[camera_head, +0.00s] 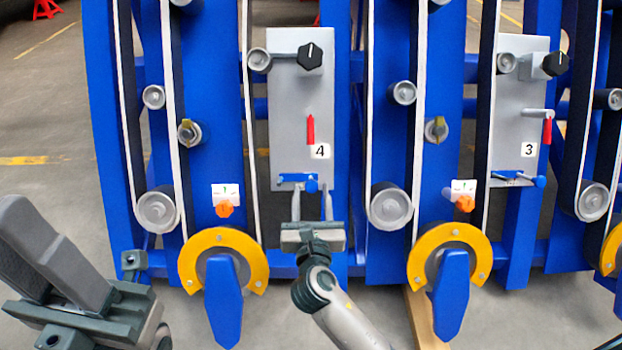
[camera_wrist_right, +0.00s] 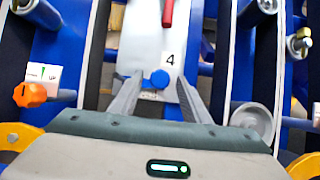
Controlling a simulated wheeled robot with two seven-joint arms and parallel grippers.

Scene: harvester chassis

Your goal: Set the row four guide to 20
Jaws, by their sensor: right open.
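The row four panel (camera_head: 284,110) is a grey plate marked 4, in the middle of the head view. At its lower edge is a blue strip (camera_head: 290,179) with a small blue knob (camera_head: 312,186). The panel also has a red pointer lever (camera_head: 310,132) and a black knob (camera_head: 310,57) with a white line. My right gripper (camera_head: 312,190) is open below the strip. In the right wrist view the blue knob (camera_wrist_right: 159,78) appears between the open fingertips (camera_wrist_right: 160,84); contact cannot be told. My left gripper (camera_head: 62,255) is at the lower left, its jaw gap unclear.
A similar panel marked 3 (camera_head: 515,110) stands to the right. Orange knobs (camera_head: 225,208) (camera_head: 465,203) with white labels, yellow rings (camera_head: 190,265) and grey rollers (camera_head: 390,207) flank the row four panel. Blue beams and belts stand close on both sides.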

